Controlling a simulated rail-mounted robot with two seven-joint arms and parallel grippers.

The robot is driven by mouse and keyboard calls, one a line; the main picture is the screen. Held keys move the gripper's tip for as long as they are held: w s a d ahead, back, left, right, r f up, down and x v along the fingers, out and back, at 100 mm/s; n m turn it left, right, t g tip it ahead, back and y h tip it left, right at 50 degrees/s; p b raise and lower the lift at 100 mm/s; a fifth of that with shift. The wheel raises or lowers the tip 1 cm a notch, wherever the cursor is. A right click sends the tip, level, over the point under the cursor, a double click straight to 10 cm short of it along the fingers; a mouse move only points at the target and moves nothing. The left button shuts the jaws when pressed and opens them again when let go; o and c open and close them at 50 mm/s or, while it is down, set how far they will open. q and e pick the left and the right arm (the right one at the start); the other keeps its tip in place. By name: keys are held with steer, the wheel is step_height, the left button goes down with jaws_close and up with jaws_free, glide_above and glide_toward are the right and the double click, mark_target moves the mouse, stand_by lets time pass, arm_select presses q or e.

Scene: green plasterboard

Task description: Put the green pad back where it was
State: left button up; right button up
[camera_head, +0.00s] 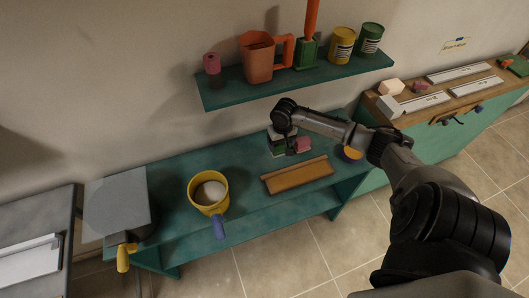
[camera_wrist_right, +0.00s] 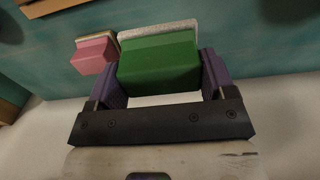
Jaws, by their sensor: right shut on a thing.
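The green pad (camera_wrist_right: 160,66) is a green block with a pale grey layer along its far side. My right gripper (camera_wrist_right: 160,78) is shut on it, with one purple finger at each end. In the head view the green pad (camera_head: 277,150) is small and partly hidden under the gripper (camera_head: 288,148), at the back of the teal bench (camera_head: 240,160). A pink pad (camera_wrist_right: 95,53) with a pale layer lies close beside it; it also shows in the head view (camera_head: 303,145). I cannot tell whether the green pad touches the bench. My left gripper is out of view.
A wooden tray (camera_head: 297,176) lies in front of the pads. A yellow pot (camera_head: 207,204) stands left of it, and an orange round thing (camera_head: 352,153) is partly hidden by my arm. A teal shelf (camera_head: 225,98) with an orange pitcher (camera_head: 258,62) and cans hangs above.

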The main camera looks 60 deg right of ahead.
steer(key=w+f, duration=0.1)
steer(key=w, duration=0.1)
steer(key=w+a+f, duration=0.1)
steer(key=w, duration=0.1)
steer(key=w+f+b, duration=0.1)
steer(key=w, duration=0.1)
steer(key=shift+a+f, duration=0.15)
steer(key=shift+f, duration=0.2)
steer(key=shift+f+b, duration=0.35)
steer(key=shift+f, duration=1.65)
steer(key=shift+f, duration=0.1)
